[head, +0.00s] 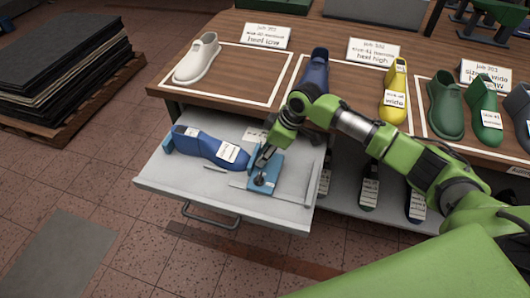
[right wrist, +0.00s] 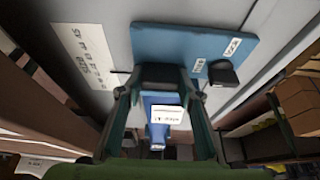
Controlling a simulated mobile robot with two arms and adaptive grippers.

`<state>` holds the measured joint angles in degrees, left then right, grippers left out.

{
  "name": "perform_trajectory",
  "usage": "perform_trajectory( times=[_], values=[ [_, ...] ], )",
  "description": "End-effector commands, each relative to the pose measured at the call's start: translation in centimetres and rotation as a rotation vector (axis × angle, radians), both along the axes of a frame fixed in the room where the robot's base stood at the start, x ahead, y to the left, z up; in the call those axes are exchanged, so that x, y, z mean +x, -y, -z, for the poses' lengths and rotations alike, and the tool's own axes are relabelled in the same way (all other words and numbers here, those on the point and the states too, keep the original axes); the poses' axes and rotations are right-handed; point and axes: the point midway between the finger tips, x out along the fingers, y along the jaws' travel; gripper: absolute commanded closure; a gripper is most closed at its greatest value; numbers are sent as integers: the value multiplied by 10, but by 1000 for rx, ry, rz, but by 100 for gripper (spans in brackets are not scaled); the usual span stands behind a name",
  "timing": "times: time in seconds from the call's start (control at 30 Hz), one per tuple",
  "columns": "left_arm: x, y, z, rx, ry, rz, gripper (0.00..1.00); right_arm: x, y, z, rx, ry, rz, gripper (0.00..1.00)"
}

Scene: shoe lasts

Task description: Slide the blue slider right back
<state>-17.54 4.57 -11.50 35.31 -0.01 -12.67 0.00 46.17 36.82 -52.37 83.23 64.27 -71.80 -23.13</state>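The blue slider (head: 268,166) is a flat blue plate with a dark knob, lying in the open drawer (head: 168,180). In the right wrist view the slider (right wrist: 180,42) spans the upper middle, its knob toward the right. A blue shoe last (head: 203,144) with white labels lies to its left, its toe near the slider. My right gripper (head: 259,160) points down at the slider's left edge. In the right wrist view its fingertips (right wrist: 160,76) look closed together, with nothing seen between them; contact with the slider cannot be told. My left gripper is not in view.
A white card (right wrist: 82,52) lies beside the slider. The wooden tabletop (head: 225,90) above holds several lasts, including a white one (head: 197,60) and a yellow one (head: 394,85).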

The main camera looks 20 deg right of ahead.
Motion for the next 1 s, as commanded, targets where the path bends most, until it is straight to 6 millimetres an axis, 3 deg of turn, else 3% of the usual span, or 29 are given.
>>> perform_trajectory(
  times=[0.17, 0.4, 0.57, 0.93, 0.97, 1.0],
  values=[
    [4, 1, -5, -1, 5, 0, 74, -3, 5, -1, 0, -2, 1, 100],
    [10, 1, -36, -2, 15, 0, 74, -35, 51, -3, -4, -9, 4, 100],
    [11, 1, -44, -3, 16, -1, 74, -49, 72, -1, -3, -6, 2, 100],
    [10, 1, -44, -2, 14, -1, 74, -51, 78, 1, -5, -3, 2, 100],
    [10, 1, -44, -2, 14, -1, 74, -51, 78, 1, -5, -3, 2, 59],
    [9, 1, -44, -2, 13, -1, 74, -51, 78, 1, -6, -2, 3, 50]
  ],
)
